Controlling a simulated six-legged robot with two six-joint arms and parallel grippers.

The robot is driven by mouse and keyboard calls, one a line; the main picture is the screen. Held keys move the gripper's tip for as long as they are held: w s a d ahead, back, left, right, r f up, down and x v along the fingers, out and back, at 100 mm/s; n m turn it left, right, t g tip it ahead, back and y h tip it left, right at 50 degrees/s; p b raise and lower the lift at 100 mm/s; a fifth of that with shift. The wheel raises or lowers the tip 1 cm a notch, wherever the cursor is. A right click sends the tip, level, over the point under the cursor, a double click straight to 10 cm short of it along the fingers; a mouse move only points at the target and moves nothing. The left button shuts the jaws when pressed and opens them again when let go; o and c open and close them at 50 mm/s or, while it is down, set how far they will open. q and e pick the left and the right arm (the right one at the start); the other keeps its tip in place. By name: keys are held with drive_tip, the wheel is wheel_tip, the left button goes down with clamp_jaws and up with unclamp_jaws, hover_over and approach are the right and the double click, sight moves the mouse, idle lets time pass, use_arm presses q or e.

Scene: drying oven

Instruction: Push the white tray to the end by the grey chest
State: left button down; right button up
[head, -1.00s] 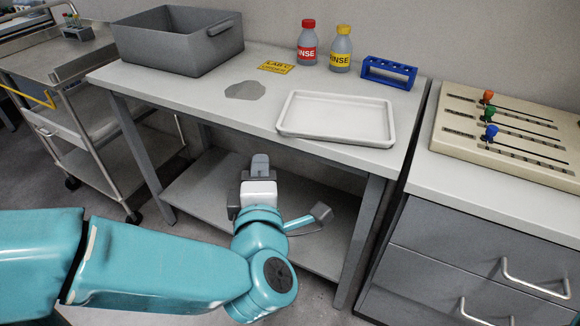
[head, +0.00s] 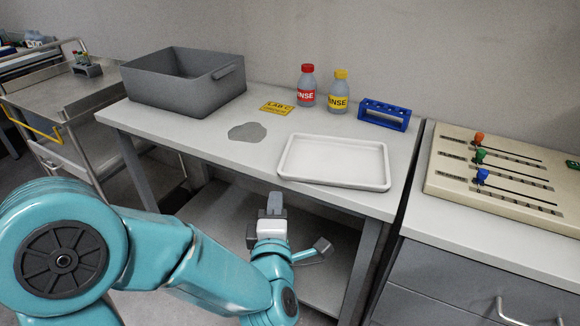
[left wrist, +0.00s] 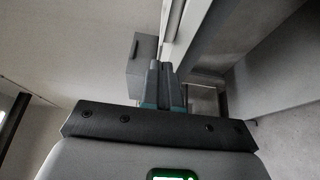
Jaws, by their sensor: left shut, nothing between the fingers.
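The white tray (head: 335,183) lies flat on the right part of the light grey table (head: 215,150), close to its front edge. The grey chest of drawers (head: 440,268) stands just right of the table, past a narrow dark gap. My left gripper (head: 274,203) is in front of the table's front edge, left of and nearer than the tray, apart from it. Its fingers are shut and empty, pointing up in the head view. The closed fingers also show in the left wrist view (left wrist: 163,72), where I cannot make out the tray. My right gripper is out of view.
A grey bin (head: 185,90) stands at the table's back left. Red-capped (head: 307,87) and yellow-capped (head: 339,92) bottles and a blue rack (head: 385,115) stand behind the tray. A slider board (head: 500,175) tops the chest.

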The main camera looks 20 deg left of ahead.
sight(290, 175)
use_arm(q)
drive_tip(key=w, duration=0.5)
drive_tip(key=shift+w+a, duration=0.15)
drive_tip(key=shift+w+d, duration=0.2)
drive_tip(key=shift+w, duration=0.35)
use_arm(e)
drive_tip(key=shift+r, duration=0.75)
